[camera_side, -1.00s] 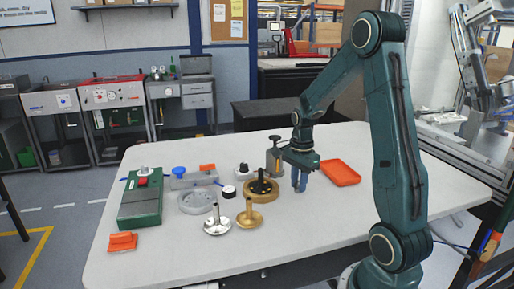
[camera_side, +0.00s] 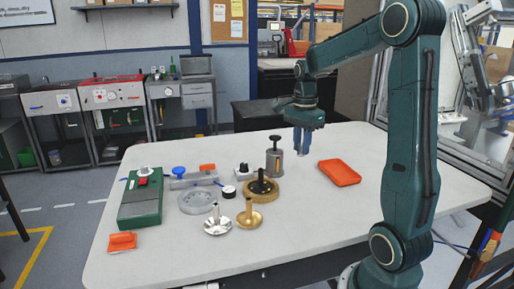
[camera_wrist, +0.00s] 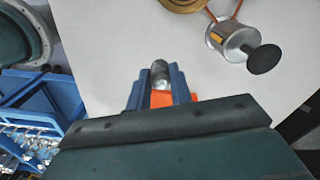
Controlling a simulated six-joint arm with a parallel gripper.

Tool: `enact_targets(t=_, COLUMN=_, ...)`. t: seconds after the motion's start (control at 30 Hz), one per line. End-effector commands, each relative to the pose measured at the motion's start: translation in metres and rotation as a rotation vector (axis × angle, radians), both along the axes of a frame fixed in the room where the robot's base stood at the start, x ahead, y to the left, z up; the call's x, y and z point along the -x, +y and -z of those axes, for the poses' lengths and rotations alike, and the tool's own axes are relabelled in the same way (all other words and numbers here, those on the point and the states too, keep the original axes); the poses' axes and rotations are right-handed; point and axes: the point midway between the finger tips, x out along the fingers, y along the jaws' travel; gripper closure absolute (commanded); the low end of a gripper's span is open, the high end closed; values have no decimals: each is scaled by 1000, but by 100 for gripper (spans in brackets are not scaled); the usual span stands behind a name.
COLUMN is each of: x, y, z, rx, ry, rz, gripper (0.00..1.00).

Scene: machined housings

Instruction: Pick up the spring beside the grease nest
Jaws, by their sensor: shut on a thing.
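My gripper (camera_side: 303,148) is raised above the table behind the orange tray, its blue fingers pointing down. In the wrist view the fingers (camera_wrist: 158,88) are closed around a short grey cylindrical piece, which looks like the spring (camera_wrist: 159,73). Its coils are too small to make out. A pale end of it shows below the fingers in the side view (camera_side: 307,158). A grey canister with a black knob (camera_side: 274,163) stands to the left, beside a brass ring with a black centre (camera_side: 261,190). I cannot tell which of these is the grease nest.
The orange tray (camera_side: 339,173) lies right of the canister. A green box (camera_side: 146,200), a clear round dish (camera_side: 196,201), a silver stemmed part (camera_side: 217,222) and a brass one (camera_side: 250,216) stand at left. The table's front right (camera_side: 330,220) is clear.

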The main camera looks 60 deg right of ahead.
Motion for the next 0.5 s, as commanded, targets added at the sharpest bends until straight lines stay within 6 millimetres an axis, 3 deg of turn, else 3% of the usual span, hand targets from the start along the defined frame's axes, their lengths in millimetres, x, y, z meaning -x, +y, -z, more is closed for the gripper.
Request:
enact_targets(t=0.2, x=-1, y=-1, z=-43, rx=3, ry=-3, rz=0, gripper=100)
enact_targets(t=0.5, x=0, y=0, z=-72, rx=0, ry=-1, rz=0, gripper=100)
